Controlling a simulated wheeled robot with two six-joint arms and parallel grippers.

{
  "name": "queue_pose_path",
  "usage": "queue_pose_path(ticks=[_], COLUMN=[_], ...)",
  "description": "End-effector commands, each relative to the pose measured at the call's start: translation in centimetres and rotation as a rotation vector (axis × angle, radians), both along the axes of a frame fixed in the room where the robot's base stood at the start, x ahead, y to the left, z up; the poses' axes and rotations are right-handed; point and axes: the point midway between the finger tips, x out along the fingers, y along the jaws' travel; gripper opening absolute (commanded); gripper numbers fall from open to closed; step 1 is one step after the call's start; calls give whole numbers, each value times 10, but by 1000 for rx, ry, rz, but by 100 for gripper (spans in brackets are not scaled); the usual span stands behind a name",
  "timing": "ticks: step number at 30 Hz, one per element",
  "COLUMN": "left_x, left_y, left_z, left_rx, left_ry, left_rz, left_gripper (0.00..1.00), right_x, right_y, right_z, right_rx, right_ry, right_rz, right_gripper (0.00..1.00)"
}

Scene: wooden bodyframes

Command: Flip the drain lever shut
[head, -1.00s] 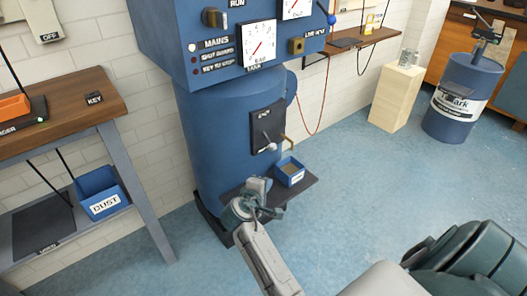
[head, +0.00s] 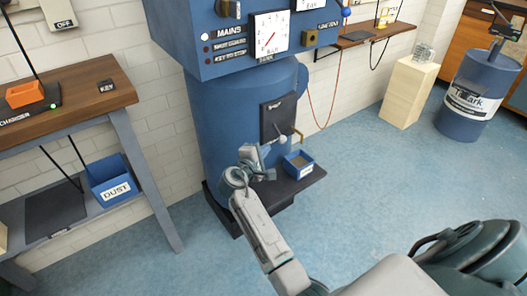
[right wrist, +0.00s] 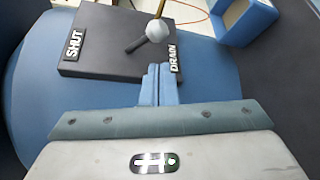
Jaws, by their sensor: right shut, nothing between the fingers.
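The drain lever has a pale ball knob (head: 282,138) on a dark plate (head: 271,118) low on the blue tank. In the right wrist view the ball knob (right wrist: 157,31) sits on a short dark shaft (right wrist: 136,43), nearer the DRAIN label (right wrist: 174,57) than the SHUT label (right wrist: 75,45). My right gripper (head: 262,158) is to the left of and slightly below the knob. In the right wrist view its fingers (right wrist: 158,72) are closed together and empty, at the DRAIN end of the plate. Contact with the knob cannot be told. My left gripper is not in view.
A small blue box (head: 299,164) stands on a dark shelf (head: 305,182) beneath a brass pipe (head: 298,134), close to the lever. The gauge cabinet (head: 215,63) overhangs above. A wooden bench (head: 75,90) with a DUST bin (head: 110,180) stands left. Open floor lies right.

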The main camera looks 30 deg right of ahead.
Motion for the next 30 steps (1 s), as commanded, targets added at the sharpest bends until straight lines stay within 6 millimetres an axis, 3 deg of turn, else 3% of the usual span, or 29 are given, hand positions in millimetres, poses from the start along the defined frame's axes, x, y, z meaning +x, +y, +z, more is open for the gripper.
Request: queue_pose_path(ticks=[6,12,30], left_x=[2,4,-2], left_y=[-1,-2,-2], left_z=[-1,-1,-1], left_rx=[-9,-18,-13], left_ry=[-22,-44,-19], left_rz=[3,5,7], left_gripper=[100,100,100], right_x=[21,32,34], right_y=[-35,-53,-57], right_z=[-6,-10,-10], right_rx=[-4,0,1], right_ry=[-1,-1,8], right_rz=[-1,0,-1], right_gripper=[0,0,0])
